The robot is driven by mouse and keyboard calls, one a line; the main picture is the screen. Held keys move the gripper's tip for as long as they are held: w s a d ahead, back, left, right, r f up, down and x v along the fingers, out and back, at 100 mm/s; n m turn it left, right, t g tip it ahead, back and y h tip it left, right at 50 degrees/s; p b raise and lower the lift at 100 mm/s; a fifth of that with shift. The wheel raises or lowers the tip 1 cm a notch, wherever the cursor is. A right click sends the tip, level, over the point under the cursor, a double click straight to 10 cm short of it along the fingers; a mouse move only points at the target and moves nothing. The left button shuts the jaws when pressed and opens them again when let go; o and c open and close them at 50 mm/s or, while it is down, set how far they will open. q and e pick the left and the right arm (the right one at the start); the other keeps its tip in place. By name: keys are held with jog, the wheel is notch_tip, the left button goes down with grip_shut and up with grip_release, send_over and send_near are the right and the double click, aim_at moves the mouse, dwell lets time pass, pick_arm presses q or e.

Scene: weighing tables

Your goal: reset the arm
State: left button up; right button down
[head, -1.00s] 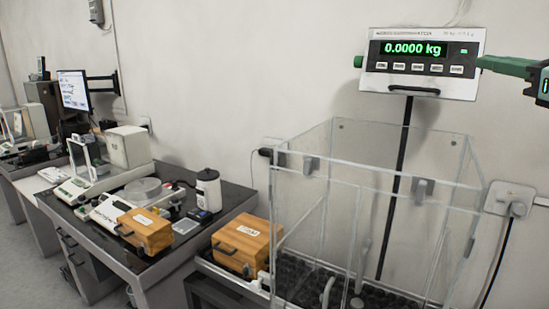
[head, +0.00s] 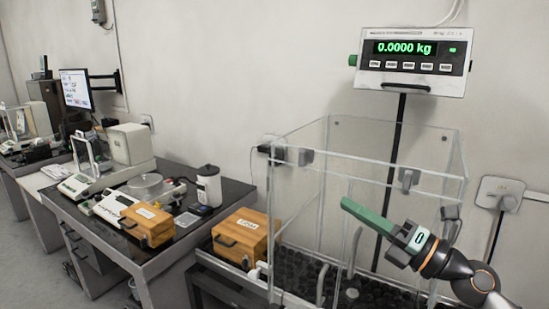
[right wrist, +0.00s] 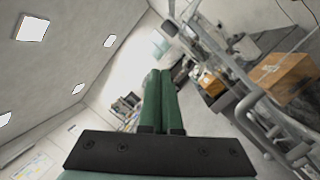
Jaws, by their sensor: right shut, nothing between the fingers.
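My right gripper (head: 345,205) reaches in from the lower right of the head view, in front of the clear glass enclosure. Its green fingers are closed together and point to the left, with nothing between them. The right wrist view shows the same two green fingers (right wrist: 160,75) side by side and touching. My left gripper does not show in either view.
The glass enclosure (head: 330,128) stands under a scale display (head: 410,62) reading 0.0000 kg. A wooden box (head: 244,238) sits left of it. A dark table (head: 85,222) holds balances, another wooden box (head: 147,226) and a white container (head: 209,186). Grey floor (head: 25,270) is clear at lower left.

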jog(key=s+d+f+m+t+h, duration=0.25)
jog(key=f+m+h, duration=0.35)
jog(key=f+m, duration=0.65)
jog(key=s+d+f+m+t+h, duration=0.1)
jog(key=s+f+m+t+h, duration=0.3)
jog(key=f+m, duration=0.85)
jog(key=s+f+m+g+h, duration=0.1)
jog(key=s+f+m+g, duration=0.3)
jog(key=s+f, duration=0.5)
jog(key=s+a+f+m+g+h, duration=0.1)
jog(key=s+f+m+g+h, duration=0.1)
jog(key=s+f+g, duration=0.5)
jog(key=s+f+m, duration=0.1)
jog(key=s+f, duration=0.2)
jog(key=f, duration=0.3)
jog(key=shift+s+f+m+h, duration=0.25)
jog(key=shift+f+m+h, duration=0.05)
jog(key=shift+f+m, duration=0.1)
jog(key=shift+t, duration=0.25)
